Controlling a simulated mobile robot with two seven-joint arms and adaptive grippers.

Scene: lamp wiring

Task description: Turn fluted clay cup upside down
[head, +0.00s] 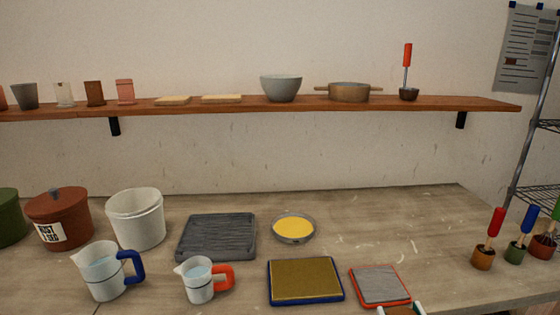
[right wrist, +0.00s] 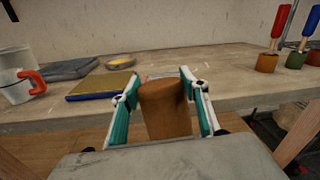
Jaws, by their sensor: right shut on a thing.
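The brown clay cup (right wrist: 166,112) is between the fingers of my right gripper (right wrist: 159,78) in the right wrist view. The fingers press on its two sides, and its wall hides part of the counter behind. I cannot tell from this view which end of the cup is up. In the head view only the fingertips of my right gripper (head: 401,309) show at the bottom edge, with a sliver of brown between them. My left gripper is in neither view.
A red-rimmed grey tray (head: 380,286) and a blue-rimmed tray (head: 305,281) lie near the counter's front. Two jugs (head: 103,272) (head: 199,281) stand at left. Small pots with coloured handles (head: 483,258) stand at right. The counter between the red-rimmed tray and these pots is clear.

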